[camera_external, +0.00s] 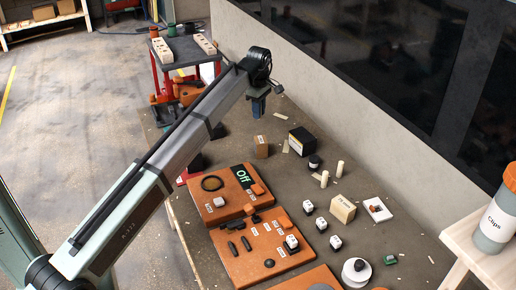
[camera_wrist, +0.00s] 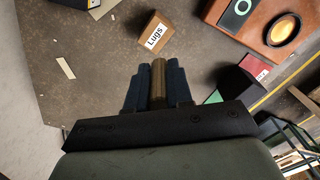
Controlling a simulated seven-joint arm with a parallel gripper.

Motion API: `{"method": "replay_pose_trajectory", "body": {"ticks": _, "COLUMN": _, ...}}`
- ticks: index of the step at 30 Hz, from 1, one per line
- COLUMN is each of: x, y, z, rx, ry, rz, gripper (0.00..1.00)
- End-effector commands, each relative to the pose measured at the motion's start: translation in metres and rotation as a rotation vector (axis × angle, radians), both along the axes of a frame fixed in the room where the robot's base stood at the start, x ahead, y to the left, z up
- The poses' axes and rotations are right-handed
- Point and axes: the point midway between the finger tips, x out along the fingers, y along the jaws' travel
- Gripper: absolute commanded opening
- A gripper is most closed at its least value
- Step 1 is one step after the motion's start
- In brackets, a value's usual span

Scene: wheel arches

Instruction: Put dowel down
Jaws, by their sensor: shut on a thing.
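The dowel (camera_wrist: 158,78) is a brown wooden cylinder in the wrist view. My gripper (camera_wrist: 158,84) is shut on it, with one dark blue finger on each side. In the external view my gripper (camera_external: 258,103) hangs at the arm's far end over the back of the brown work surface (camera_external: 233,138). The dowel cannot be made out there. In the wrist view it points away toward a box labelled "Lugs" (camera_wrist: 154,30), with bare surface between them. Its height above the surface is hard to tell.
A black box (camera_external: 301,141), a dark jar (camera_external: 314,162) and two pale upright cylinders (camera_external: 325,179) stand right of the Lugs box (camera_external: 261,146). Orange boards (camera_external: 228,190) with parts lie nearer. A wall (camera_external: 300,70) runs along the back. Bare surface lies around the gripper.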

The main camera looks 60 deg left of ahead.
Motion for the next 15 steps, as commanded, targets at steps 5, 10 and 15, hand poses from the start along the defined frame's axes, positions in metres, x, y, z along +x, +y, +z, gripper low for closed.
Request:
{"method": "replay_pose_trajectory", "body": {"ticks": 5, "x": 0.0112, "y": 0.0026, "z": 0.0052, "rx": -0.001, "ry": -0.001, "rz": -0.138, "gripper": 0.0}}
{"method": "replay_pose_trajectory", "body": {"ticks": 10, "x": 0.0088, "y": 0.0009, "z": 0.0052, "rx": -0.001, "ry": -0.001, "rz": -0.258, "gripper": 0.0}}
{"method": "replay_pose_trajectory", "body": {"ticks": 15, "x": 0.0083, "y": 0.0004, "z": 0.0038, "rx": -0.001, "ry": -0.001, "rz": -0.324, "gripper": 0.0}}
